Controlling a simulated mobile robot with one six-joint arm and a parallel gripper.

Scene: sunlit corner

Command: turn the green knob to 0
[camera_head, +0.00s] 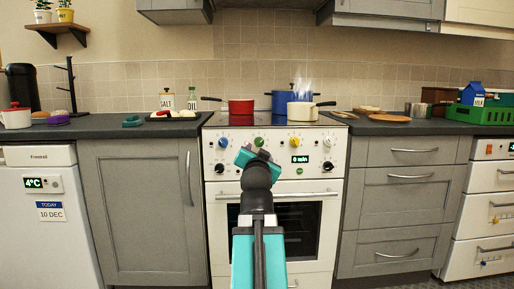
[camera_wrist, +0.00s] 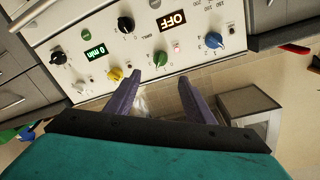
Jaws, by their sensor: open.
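The green knob (camera_wrist: 160,58) is on the white cooker's front panel, in a row between a blue knob (camera_wrist: 213,40) and a yellow knob (camera_wrist: 114,74). In the head view the green knob (camera_head: 259,141) shows just above my gripper. In the wrist view, which is turned over, my gripper (camera_wrist: 158,80) has its two purple fingers apart with nothing between them. The green knob lies just beyond the tips, between their lines and nearer the left finger. I see no contact. The knob's exact setting is too small to read. My arm hides part of the panel in the head view.
Black knobs (camera_wrist: 125,24) sit below the row, with an "OFF" display (camera_wrist: 172,18) and a "0 min" display (camera_wrist: 95,50). A red pan (camera_head: 241,106), a blue pot (camera_head: 282,102) and a steaming cream pot (camera_head: 302,111) stand on the hob. The oven handle (camera_head: 318,195) runs below the panel.

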